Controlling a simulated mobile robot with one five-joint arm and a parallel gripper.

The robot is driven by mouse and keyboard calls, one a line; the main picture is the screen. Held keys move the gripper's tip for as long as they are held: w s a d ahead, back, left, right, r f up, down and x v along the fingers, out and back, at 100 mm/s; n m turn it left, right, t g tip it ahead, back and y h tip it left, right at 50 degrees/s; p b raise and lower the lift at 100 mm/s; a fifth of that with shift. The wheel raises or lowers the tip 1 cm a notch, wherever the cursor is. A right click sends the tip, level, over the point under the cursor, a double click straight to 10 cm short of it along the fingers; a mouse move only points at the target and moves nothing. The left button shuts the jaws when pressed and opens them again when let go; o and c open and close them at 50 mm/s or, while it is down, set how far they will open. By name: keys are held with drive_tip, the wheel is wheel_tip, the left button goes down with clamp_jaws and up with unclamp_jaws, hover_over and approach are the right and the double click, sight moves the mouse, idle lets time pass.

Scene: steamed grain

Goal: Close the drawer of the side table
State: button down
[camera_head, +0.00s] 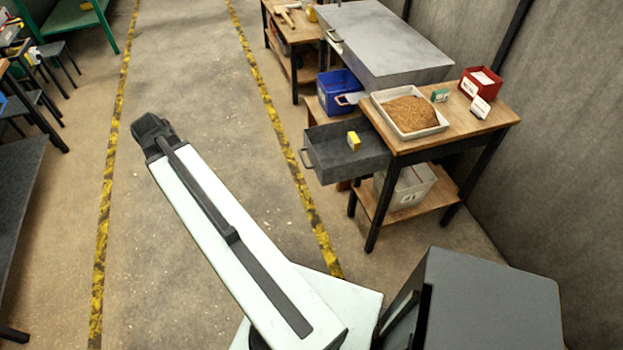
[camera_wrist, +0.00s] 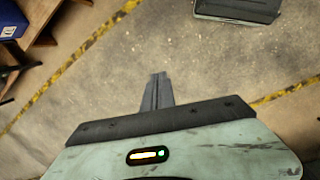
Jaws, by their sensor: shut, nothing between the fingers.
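The wooden-topped side table (camera_head: 470,117) stands right of the middle in the head view. Its dark grey drawer (camera_head: 330,165) is pulled out toward the left, with a bar handle (camera_head: 306,159) on its front. A small yellow box (camera_head: 353,141) is in the drawer. My arm reaches up and left over the floor, its dark far end well left of the drawer. The fingers cannot be made out there. In the wrist view my gripper (camera_wrist: 158,77) is shut and empty above bare floor, touching nothing.
A tray of grain (camera_head: 383,100) and a red bin (camera_head: 478,88) stand on the tabletop. A blue bin (camera_head: 337,95) is behind the drawer. A grey box (camera_head: 405,187) sits on the lower shelf. The aisle left of the drawer is clear.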

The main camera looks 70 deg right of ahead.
drive_tip(key=s+d+f+n+g+b, duration=0.1)
drive_tip(key=s+d+f+n+b, duration=0.15)
drive_tip(key=s+d, duration=0.85)
drive_tip(key=s+d+f+n+g+b, duration=0.2)
drive_tip(key=s+d+f, duration=0.1)
drive_tip(key=s+d, duration=0.85)
drive_tip(key=s+d+f+b, duration=0.5)
drive_tip(key=f+b, duration=0.3)
drive_tip(key=b, duration=0.1)
drive_tip(key=shift+s+f+h, duration=0.35)
drive_tip(key=shift+s+h, duration=0.05)
drive_tip(key=shift+m, duration=0.25)
